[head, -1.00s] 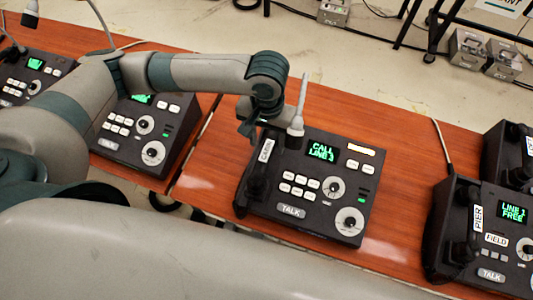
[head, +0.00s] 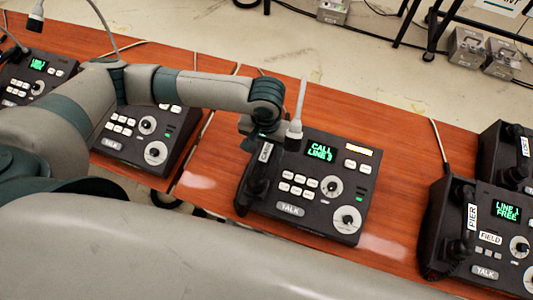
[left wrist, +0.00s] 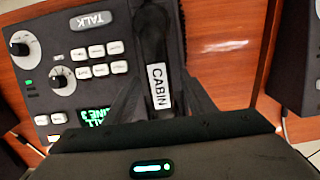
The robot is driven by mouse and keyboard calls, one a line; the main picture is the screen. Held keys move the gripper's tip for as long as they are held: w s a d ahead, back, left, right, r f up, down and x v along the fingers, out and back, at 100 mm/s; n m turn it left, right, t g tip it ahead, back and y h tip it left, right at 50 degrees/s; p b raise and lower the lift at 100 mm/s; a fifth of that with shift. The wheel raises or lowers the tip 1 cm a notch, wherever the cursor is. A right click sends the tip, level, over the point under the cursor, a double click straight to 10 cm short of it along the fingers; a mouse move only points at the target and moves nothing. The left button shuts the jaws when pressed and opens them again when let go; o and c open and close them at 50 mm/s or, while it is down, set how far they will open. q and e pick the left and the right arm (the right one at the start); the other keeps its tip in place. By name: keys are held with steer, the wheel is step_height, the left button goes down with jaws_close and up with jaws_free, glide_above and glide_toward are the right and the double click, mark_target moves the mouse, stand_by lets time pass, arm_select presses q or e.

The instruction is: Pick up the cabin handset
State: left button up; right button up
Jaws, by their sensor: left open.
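The cabin handset (head: 256,186) is black with a white CABIN label. It lies in its cradle along the left side of the middle phone console (head: 306,226), whose green screen reads CALL LINE 3. In the left wrist view the handset (left wrist: 153,38) runs away from the gripper with its label near. My left gripper (head: 250,145) is over the label end of the handset. Its open fingers (left wrist: 162,92) stand on either side of the handset, which appears between them; I cannot tell whether they touch it. My right gripper is not in view.
A gooseneck microphone (head: 296,120) rises from the console close to the gripper. Another console (head: 486,245) with PIER and FIELD labels stands at the right. More consoles stand at the left, partly behind my arm. Bare wooden table (head: 395,180) lies between the consoles.

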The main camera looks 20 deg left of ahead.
mark_target(267, 150)
arm_select(q)
jaws_close()
steer(key=shift+r, duration=0.1)
steer(key=shift+r+b, duration=0.4)
steer(key=shift+r, duration=0.05)
step_height(267, 150, up, 2)
steer(key=shift+r+b, duration=0.1)
steer(key=shift+b, duration=0.5)
steer(key=s+p, duration=0.3)
steer(key=s, duration=1.5)
steer(key=shift+a, duration=0.3)
